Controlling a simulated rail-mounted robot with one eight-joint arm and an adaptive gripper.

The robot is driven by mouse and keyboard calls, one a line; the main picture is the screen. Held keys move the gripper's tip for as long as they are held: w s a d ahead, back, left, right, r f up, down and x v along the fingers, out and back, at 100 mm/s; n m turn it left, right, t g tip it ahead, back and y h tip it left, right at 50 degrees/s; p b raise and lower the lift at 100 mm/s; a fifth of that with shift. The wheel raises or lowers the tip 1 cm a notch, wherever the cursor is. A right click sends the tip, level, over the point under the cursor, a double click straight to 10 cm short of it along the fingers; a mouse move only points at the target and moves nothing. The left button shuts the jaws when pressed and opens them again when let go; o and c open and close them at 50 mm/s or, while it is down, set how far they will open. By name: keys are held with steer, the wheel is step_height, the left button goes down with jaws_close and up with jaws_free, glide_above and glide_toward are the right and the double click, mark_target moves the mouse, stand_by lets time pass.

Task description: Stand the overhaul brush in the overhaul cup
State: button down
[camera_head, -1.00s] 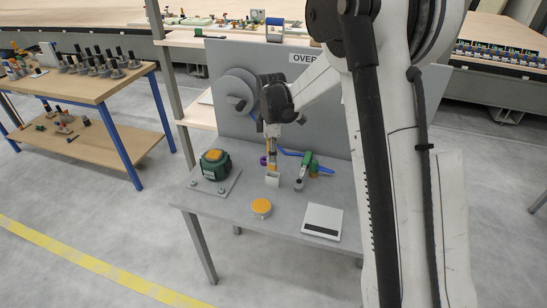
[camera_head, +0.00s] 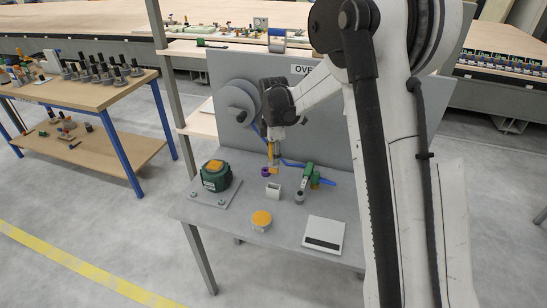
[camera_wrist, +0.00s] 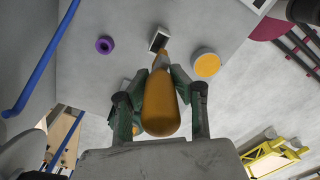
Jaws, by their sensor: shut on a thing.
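My gripper (camera_wrist: 158,92) is shut on the brush (camera_wrist: 160,105), around its orange handle. The brush also shows in the head view (camera_head: 273,150), hanging roughly upright below the gripper. The cup (camera_head: 273,190) is a small pale square holder standing on the grey table. In the head view the brush's lower end appears above and behind the cup, with a gap between them. In the wrist view the brush tip reaches toward the cup (camera_wrist: 158,38) and overlaps its near edge. The exact height between tip and cup cannot be told.
A purple ring (camera_head: 265,171) lies behind the cup. A green tool (camera_head: 306,174) and small grey cylinder (camera_head: 299,197) stand to its right. An orange-topped round tin (camera_head: 262,218) and flat pale device (camera_head: 324,233) lie in front. A green-cased motor (camera_head: 216,175) is left; a grey panel rises behind.

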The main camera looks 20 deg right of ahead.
mark_target(274, 168)
steer(key=shift+f+b, duration=2)
steer(key=shift+f, duration=0.8)
steer(key=shift+b, duration=0.7)
steer(key=shift+f+b, duration=2.55)
steer(key=shift+f, duration=0.7)
steer(key=c, duration=1.4)
jaws_free()
steer(key=shift+c, duration=0.2)
steer(key=shift+r, duration=0.15)
step_height(274, 168, up, 12)
steer(key=shift+w+f, duration=0.1)
